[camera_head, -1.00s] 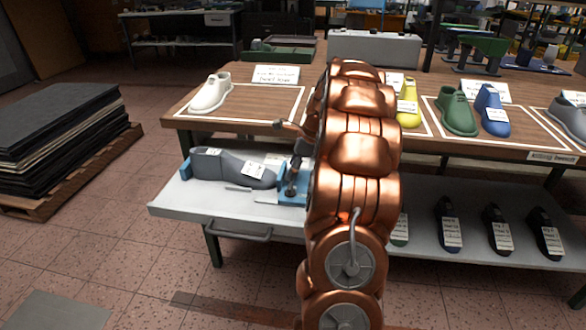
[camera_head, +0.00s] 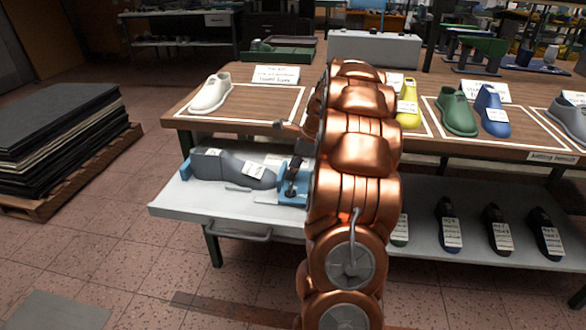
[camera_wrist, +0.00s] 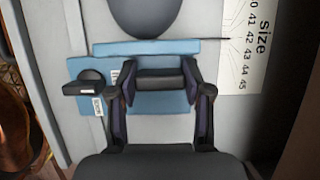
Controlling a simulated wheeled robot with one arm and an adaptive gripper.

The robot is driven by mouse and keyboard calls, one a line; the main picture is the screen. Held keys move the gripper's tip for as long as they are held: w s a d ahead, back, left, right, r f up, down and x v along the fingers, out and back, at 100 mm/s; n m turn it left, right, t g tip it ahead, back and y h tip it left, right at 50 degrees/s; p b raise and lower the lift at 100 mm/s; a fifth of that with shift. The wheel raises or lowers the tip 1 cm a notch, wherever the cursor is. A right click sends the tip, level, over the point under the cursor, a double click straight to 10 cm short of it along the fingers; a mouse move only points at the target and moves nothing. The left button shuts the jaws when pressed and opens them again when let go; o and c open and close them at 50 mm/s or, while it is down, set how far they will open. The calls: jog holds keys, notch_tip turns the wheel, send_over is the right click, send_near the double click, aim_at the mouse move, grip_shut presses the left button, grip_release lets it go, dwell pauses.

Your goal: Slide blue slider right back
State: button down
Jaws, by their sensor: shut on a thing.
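The blue slider (camera_head: 294,194) sits on the light grey lower shelf at the right end of a dark grey shoe last (camera_head: 235,168). In the wrist view the blue slider (camera_wrist: 146,48) shows as an upright blue bar with a flat blue plate behind it. The tip of the last (camera_wrist: 145,14) is close to the bar; I cannot tell if they touch. My gripper (camera_wrist: 160,78) is shut on a dark handle block on the slider. In the head view my copper arm hides part of the slider, and my gripper (camera_head: 292,180) is small there.
A dark knob (camera_wrist: 88,84) stands on the plate's left side. A printed size scale (camera_wrist: 245,45) lies right of the slider. A blue end stop (camera_head: 186,169) is at the last's left end. The wooden tabletop (camera_head: 270,103) is above the shelf and carries other lasts.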

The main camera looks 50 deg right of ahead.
jog(key=s+d, duration=0.1)
jog(key=s, duration=0.1)
jog(key=s+d+p, duration=0.1)
jog(key=s+d, duration=0.1)
jog(key=s+d+p, duration=0.1)
jog(key=s, duration=0.1)
jog(key=shift+s+d, duration=0.35)
jog(key=c, duration=0.9)
grip_release()
jog(key=shift+o, duration=0.7)
jog(key=shift+s+d, duration=0.1)
jog(key=shift+s, duration=0.05)
jog(key=shift+o, duration=1.4)
jog(key=shift+r, duration=0.15)
jog(key=v, duration=1.1)
jog(key=shift+r, duration=0.4)
